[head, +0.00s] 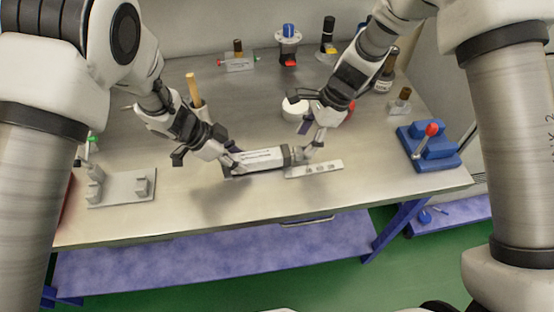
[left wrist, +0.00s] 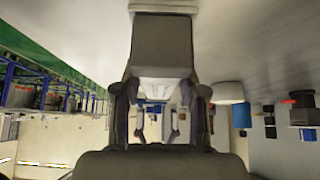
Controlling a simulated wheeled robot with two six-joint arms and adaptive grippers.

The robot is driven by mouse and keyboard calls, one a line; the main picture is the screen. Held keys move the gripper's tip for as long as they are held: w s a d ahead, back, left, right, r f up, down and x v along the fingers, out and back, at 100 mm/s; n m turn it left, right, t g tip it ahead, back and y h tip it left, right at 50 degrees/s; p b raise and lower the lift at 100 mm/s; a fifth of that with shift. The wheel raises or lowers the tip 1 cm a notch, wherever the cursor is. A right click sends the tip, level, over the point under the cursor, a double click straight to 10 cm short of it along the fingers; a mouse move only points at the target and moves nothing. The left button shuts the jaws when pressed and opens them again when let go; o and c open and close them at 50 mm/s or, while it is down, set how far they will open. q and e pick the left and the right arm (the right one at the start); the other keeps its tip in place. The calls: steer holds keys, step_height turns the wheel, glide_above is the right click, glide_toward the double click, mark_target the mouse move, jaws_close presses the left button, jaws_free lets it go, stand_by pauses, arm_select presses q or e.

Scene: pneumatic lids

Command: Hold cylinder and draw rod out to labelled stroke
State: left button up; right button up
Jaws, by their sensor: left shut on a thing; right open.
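A pneumatic cylinder (head: 262,160) with a pale labelled body and dark end caps lies level just above the workbench in the head view. My left gripper (head: 236,163) is shut on its left end. In the left wrist view the cylinder's dark end (left wrist: 162,50) fills the space between the fingers. My right gripper (head: 305,155) is open at the cylinder's right end, around or beside the rod end; I cannot tell which. The rod itself is too small to make out. A pale strip with dark marks (head: 330,167) lies on the bench to the right of the cylinder.
A grey fixture plate (head: 122,189) with upright blocks lies at the left. A blue base with a red-knobbed lever (head: 428,146) stands at the right. Several valves and fittings stand along the back, including a blue-topped regulator (head: 288,44). The bench's front strip is clear.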

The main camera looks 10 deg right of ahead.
mark_target(301, 149)
arm_select(q)
steer(key=shift+w, duration=0.1)
arm_select(e)
steer(key=x, duration=0.4)
steer(key=shift+f, duration=0.1)
jaws_close()
steer(key=shift+w+d, duration=0.1)
steer(key=shift+d, duration=1.4)
jaws_free()
